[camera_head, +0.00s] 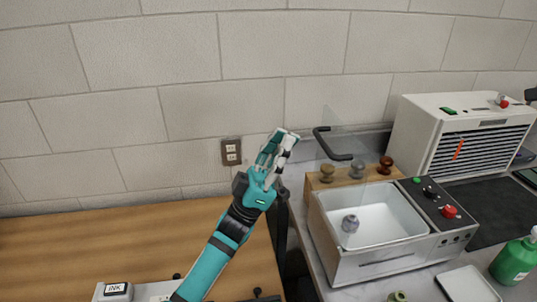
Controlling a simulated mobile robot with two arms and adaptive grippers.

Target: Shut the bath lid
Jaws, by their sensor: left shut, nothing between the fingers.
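The bath (335,262) is a metal-cased unit with a white basin, to the right of the wooden table. The lid's edges are faint against the wall. My left gripper (284,137) is shut and empty, pointing up, to the left of the handle and apart from it in the picture. A small grey round object (350,223) is in the basin. My right gripper does not show.
Several small knobbed objects (357,169) stand on a wooden strip behind the basin. A control panel with a red knob (450,211) is at its right. A white slatted machine (465,135), green bottle (514,262) and white tray (468,285) are nearby. The wooden table (90,245) is mostly clear.

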